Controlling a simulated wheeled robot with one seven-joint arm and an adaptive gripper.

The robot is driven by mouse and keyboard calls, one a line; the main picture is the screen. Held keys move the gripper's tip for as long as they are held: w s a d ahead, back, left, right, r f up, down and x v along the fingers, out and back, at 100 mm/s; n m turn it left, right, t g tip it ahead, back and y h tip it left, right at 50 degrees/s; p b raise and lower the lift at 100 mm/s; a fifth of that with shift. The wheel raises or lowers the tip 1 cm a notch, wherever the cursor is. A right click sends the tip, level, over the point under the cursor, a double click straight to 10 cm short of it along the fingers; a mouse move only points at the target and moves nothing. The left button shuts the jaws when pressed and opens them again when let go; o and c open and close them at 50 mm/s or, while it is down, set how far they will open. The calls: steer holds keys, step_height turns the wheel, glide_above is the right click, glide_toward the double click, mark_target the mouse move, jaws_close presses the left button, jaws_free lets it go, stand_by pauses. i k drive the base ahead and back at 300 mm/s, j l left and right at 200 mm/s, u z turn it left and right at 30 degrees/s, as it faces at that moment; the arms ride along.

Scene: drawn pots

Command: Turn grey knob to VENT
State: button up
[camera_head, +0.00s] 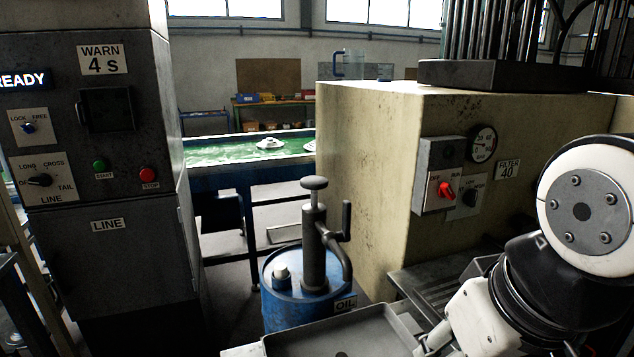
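A small dark grey knob (470,197) sits on a labelled plate on the cream machine, just right of a red switch. Its small lettering is too blurred to read, so I cannot tell which position it points to or whether VENT is printed there. The red switch box (437,152) partly covers the plate's left side. My arm shows at the right, in front of the machine and to the right of the knob.
The red switch (445,190), a round gauge (483,144) and a FILTER 40 label (508,175) are close around the knob. A blue oil drum with pump (312,240) and a grey tray (345,335) stand in front. The control cabinet (100,150) is left.

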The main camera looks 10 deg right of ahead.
mark_target(470, 197)
steer(key=z, duration=0.85)
